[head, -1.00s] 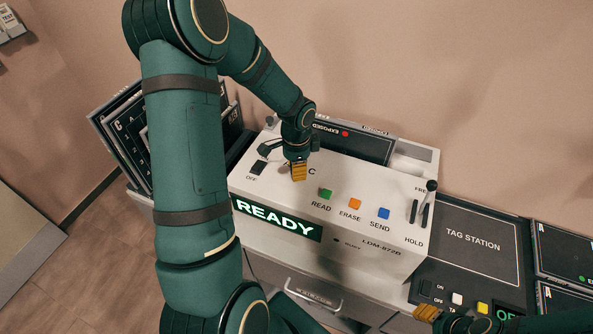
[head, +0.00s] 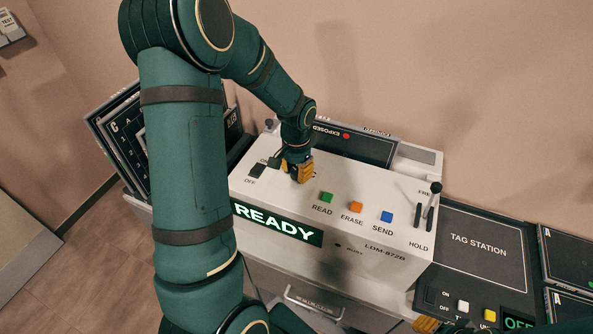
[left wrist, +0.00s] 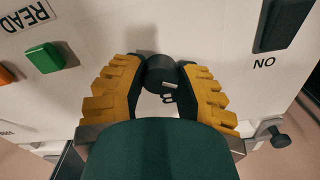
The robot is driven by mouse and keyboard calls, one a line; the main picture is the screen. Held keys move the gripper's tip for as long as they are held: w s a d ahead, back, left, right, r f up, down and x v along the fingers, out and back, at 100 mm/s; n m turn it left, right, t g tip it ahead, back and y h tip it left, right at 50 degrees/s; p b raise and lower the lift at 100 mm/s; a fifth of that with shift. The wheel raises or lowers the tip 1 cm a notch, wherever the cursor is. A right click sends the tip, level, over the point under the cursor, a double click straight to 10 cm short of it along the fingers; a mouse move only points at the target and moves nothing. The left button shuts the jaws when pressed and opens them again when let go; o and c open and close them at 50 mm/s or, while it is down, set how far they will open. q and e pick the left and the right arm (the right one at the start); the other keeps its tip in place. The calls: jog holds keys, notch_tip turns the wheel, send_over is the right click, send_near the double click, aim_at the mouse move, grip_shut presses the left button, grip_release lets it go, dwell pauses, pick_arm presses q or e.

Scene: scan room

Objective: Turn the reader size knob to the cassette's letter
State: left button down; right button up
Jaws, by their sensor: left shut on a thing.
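The white reader (head: 330,205) stands on the counter with READY lit on its front. My left gripper (head: 298,172) is down at its top panel. In the left wrist view, its yellow fingers are closed on the sides of the dark round size knob (left wrist: 160,76). A pale mark shows on the knob, and a small letter or mark lies beside it, too small to read. The head view hides the knob behind the fingers. A cassette (head: 352,149) marked EXPOSED lies at the reader's back; its letter is not readable. My right gripper (head: 428,325) shows only partly at the bottom edge.
Green READ (head: 326,197), orange ERASE (head: 356,207) and blue SEND (head: 387,216) buttons are right of the knob. A power switch (head: 257,171) is left of it. Levers (head: 429,206) stand at the right end. The tag station (head: 478,243) is further right; dark cassettes (head: 120,140) lean at left.

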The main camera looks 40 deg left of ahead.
aim_at(296, 171)
dwell(0.3)
pick_arm(q)
jog(key=c, duration=0.6)
grip_release()
jog(key=shift+r, duration=0.1)
notch_tip(296, 171, up, 12)
jog(key=shift+s, duration=0.1)
dwell(0.3)
